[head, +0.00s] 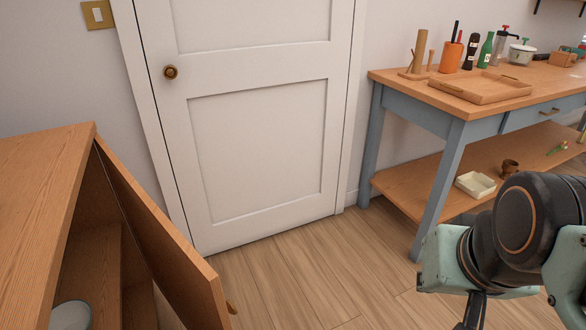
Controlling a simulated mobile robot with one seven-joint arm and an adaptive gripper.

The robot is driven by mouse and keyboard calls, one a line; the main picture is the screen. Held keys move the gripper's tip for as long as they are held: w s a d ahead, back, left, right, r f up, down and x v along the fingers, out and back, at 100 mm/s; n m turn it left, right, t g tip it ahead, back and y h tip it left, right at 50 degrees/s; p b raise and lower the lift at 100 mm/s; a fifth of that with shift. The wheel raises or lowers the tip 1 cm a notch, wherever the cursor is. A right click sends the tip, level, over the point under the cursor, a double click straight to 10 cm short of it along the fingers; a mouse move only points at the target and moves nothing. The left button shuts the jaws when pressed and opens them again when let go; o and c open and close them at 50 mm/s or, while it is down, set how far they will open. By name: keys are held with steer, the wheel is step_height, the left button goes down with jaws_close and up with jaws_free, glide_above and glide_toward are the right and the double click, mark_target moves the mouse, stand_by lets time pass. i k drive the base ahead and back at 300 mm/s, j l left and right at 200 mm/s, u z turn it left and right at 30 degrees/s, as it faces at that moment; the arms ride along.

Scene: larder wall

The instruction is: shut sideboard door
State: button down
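The wooden sideboard (40,175) stands at the left of the head view. Its door (160,235) stands open, swung out to the right, with a small brass knob (232,307) near its lower outer edge. The inside shows a shelf and a pale bowl (71,315) at the bottom left. My gripper (474,312) is at the bottom right, well apart from the sideboard door. Only a dark part of it shows at the frame's lower edge, and its fingertips are cut off, so its opening cannot be seen.
A white room door (255,130) is shut behind. A blue-legged table (452,165) at the right holds a wooden tray (480,87), bottles and utensils. Its lower shelf bears a cream dish (476,184) and a brown cup (510,168). The wooden floor (320,270) between is clear.

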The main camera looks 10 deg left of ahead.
mark_target(192, 287)
steer(key=i+l+u, duration=0.1)
steer(key=i, duration=0.4)
steer(key=i+l+u, duration=0.1)
steer(key=i+l, duration=0.2)
steer(key=i, duration=0.15)
steer(key=u, duration=2.5)
steer(key=l, duration=0.1)
